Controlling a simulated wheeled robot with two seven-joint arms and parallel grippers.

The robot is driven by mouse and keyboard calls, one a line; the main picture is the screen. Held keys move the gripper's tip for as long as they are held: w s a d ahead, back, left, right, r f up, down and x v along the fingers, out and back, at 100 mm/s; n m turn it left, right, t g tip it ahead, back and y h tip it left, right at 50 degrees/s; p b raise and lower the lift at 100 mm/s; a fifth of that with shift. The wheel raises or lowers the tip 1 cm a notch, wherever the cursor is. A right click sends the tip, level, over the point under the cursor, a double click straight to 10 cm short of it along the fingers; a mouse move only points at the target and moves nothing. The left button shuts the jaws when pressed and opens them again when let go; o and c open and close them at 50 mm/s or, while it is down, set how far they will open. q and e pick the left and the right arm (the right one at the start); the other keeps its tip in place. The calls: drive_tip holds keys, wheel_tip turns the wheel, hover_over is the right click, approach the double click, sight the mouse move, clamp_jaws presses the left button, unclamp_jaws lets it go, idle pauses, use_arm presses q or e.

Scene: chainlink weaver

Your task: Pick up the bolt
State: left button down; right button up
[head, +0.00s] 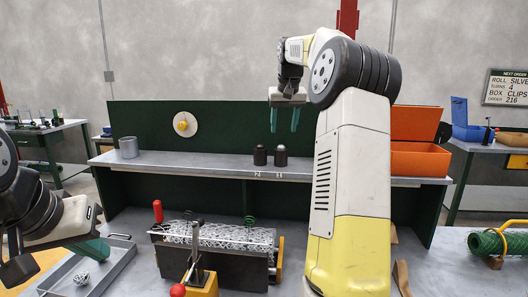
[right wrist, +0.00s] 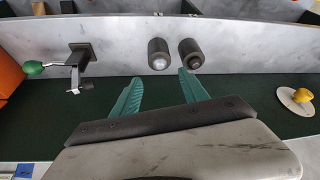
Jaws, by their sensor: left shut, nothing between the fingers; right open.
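No thing in view is plainly marked as the bolt, so I cannot tell which one it is. Two dark capped cylinders stand upright on the shelf, a left one (head: 260,155) and a right one (head: 280,155); they also show in the right wrist view (right wrist: 158,54) (right wrist: 191,53). My right gripper (head: 284,128) is open and empty, held above the shelf near the cylinders, its green fingers (right wrist: 159,76) apart. A small silver piece (head: 82,279) lies in the grey tray (head: 112,262). My left gripper (head: 100,250) is shut and empty over that tray.
A black fixture (head: 215,262) with silver mesh and red-knobbed levers stands mid-bench. A green mesh roll (head: 492,243) lies at the right. An orange box (head: 420,160) and a grey cup (head: 128,147) stand on the shelf. A green-handled crank (right wrist: 74,67) shows in the right wrist view.

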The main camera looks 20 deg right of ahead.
sight(282, 146)
drive_tip(key=x, duration=0.7)
clamp_jaws()
